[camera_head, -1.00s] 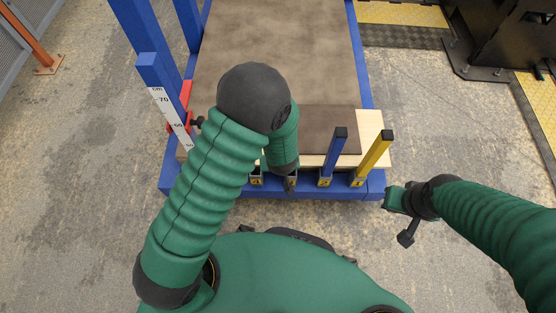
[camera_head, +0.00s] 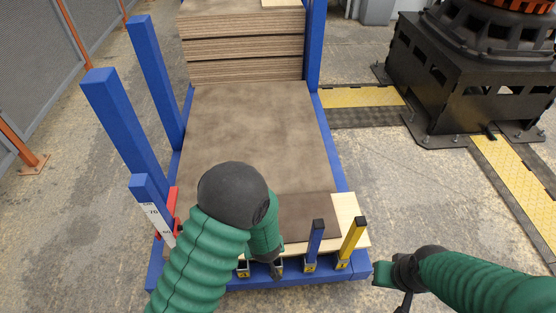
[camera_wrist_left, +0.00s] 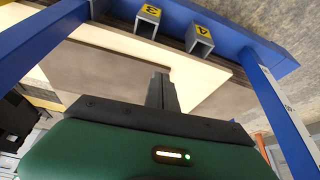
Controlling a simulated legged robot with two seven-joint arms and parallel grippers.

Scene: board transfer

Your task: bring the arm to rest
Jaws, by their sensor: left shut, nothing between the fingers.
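My left arm comes in from the lower left of the head view, bent at a black elbow joint. My left gripper (camera_head: 276,272) hangs at the front edge of the blue rack (camera_head: 300,278), near the sockets, and is partly hidden by the forearm. In the left wrist view its fingers (camera_wrist_left: 162,92) are together with nothing between them. Empty sockets marked 3 (camera_wrist_left: 148,18) and 4 (camera_wrist_left: 200,38) show beyond them. My right gripper (camera_head: 390,280) is at the lower right, beside the rack's front right corner and apart from it. Its fingers are not clear.
A blue post (camera_head: 314,242) and a yellow post (camera_head: 351,240) stand in front sockets. A brown board (camera_head: 250,125) lies on the rack, with board stacks (camera_head: 245,55) behind. Tall blue uprights (camera_head: 125,130) stand left. A black machine base (camera_head: 450,80) is at right.

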